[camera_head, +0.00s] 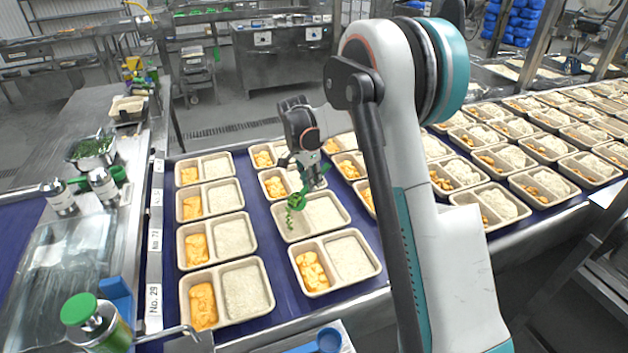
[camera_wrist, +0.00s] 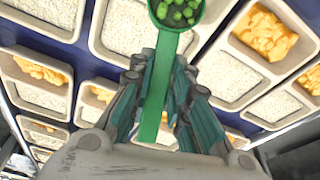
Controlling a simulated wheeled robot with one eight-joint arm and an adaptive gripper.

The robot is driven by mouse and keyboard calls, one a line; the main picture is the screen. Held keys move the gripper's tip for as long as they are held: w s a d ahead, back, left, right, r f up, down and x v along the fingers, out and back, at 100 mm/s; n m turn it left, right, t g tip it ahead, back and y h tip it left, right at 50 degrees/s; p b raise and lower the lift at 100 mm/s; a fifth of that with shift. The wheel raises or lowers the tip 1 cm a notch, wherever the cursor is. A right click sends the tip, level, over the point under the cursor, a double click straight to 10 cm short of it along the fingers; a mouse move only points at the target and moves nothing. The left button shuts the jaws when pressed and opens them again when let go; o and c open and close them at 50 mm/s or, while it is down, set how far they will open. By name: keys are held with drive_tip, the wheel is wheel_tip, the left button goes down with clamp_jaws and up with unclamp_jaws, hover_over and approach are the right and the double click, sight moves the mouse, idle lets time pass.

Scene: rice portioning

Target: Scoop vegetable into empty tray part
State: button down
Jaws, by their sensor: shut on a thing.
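My gripper (camera_head: 308,176) is shut on the handle of a green scoop (camera_head: 294,200). In the wrist view the green handle (camera_wrist: 157,85) runs between my fingers (camera_wrist: 158,95). The scoop's bowl holds green vegetable pieces (camera_wrist: 178,12). In the head view the bowl is over the left part of a tray (camera_head: 322,233) with rice in its right part. A narrow trail of green pieces (camera_head: 289,219) shows below the bowl, over that left part. I cannot tell whether they are falling or resting there. The left part shows no orange food.
Trays with rice and orange food stand closely around on the blue belt (camera_head: 170,262). A metal container of green vegetable (camera_head: 92,147) is on the left counter, near steel canisters (camera_head: 103,184). A green-lidded canister (camera_head: 90,318) stands at the front left. More trays fill the right side.

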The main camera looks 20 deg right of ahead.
drive_tip(key=shift+s+a+r+h, duration=0.15)
drive_tip(key=shift+a+r+h, duration=0.4)
drive_tip(key=shift+r+h, duration=0.2)
drive_tip(key=a+h, duration=0.1)
drive_tip(key=a+r+t+h+b, duration=0.1)
drive_tip(key=h, duration=0.1)
drive_tip(key=s+a+h, duration=0.1)
drive_tip(key=shift+a+r+t+h, duration=0.35)
drive_tip(key=shift+r+t, duration=0.05)
drive_tip(key=shift+s+a+r+t+h+b, duration=0.15)
drive_tip(key=shift+s+a+t+h+b, duration=0.1)
drive_tip(key=shift+a+h+b, duration=0.8)
drive_tip(key=shift+s+a+r+t+h+b, duration=0.15)
drive_tip(key=shift+a+h+b, duration=0.5)
drive_tip(key=shift+b, duration=0.65)
drive_tip(key=shift+s+a+r+t+h+b, duration=0.1)
drive_tip(key=shift+s+a+t+h+b, duration=0.2)
drive_tip(key=shift+a+h+b, duration=0.6)
drive_tip(key=shift+d, duration=0.2)
wheel_tip(320, 180, up, 8)
drive_tip(key=g+y+p, duration=0.4)
drive_tip(key=y+p, duration=0.9)
drive_tip(key=y, duration=0.2)
drive_tip(key=shift+y, duration=0.3)
